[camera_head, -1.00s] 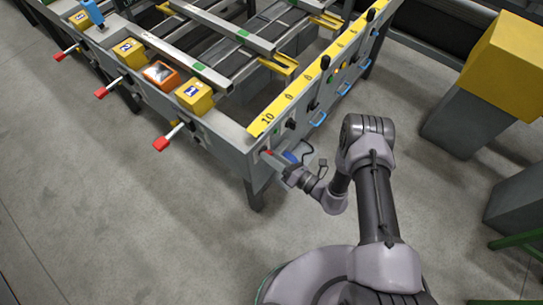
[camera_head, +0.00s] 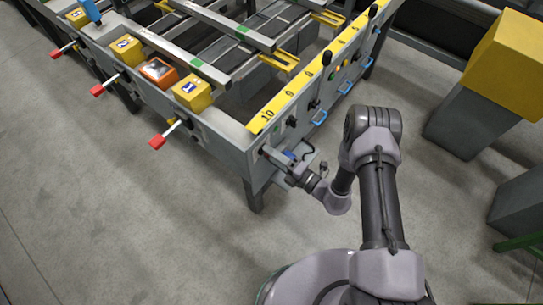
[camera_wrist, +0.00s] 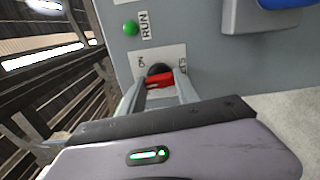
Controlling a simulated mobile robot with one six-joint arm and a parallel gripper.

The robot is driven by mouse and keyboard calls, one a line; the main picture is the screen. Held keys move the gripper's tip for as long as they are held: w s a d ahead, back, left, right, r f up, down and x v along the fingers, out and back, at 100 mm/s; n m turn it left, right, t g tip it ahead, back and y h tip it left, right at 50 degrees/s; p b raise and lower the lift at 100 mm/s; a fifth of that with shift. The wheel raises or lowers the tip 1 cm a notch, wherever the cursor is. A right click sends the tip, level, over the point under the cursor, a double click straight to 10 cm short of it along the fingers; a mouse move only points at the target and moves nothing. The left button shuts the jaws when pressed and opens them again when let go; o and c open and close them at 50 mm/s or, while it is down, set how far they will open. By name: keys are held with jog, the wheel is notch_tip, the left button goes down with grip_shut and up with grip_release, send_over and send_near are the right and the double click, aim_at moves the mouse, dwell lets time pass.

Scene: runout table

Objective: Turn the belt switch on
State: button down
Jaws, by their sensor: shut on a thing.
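The belt switch (camera_wrist: 160,80) is a red handle on a dark round base, set on a pale label plate on the grey panel. The plate reads "ON" on the left; lettering on its right is partly hidden. My gripper (camera_wrist: 161,84) is shut on the red handle, one finger on each side. The handle lies nearly level across the wrist picture, slightly tilted. In the head view my gripper (camera_head: 268,152) is at the near corner of the runout table (camera_head: 228,150), and it hides the switch there.
A green light (camera_wrist: 131,28) marked "RUN" is beside the switch plate. A grey box with a blue part (camera_wrist: 262,18) juts from the panel nearby. Red-tipped levers (camera_head: 158,142) stick out from the table's left side. Open floor lies at the front left.

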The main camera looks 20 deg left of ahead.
jog(key=shift+m+b, duration=0.95)
jog(key=shift+m, duration=3.95)
jog(key=c, duration=0.9)
grip_release()
jog(key=shift+d, duration=0.1)
jog(key=p+v, duration=0.4)
jog(key=v, duration=1.3)
jog(key=shift+s+d, duration=0.1)
jog(key=shift+d, duration=0.05)
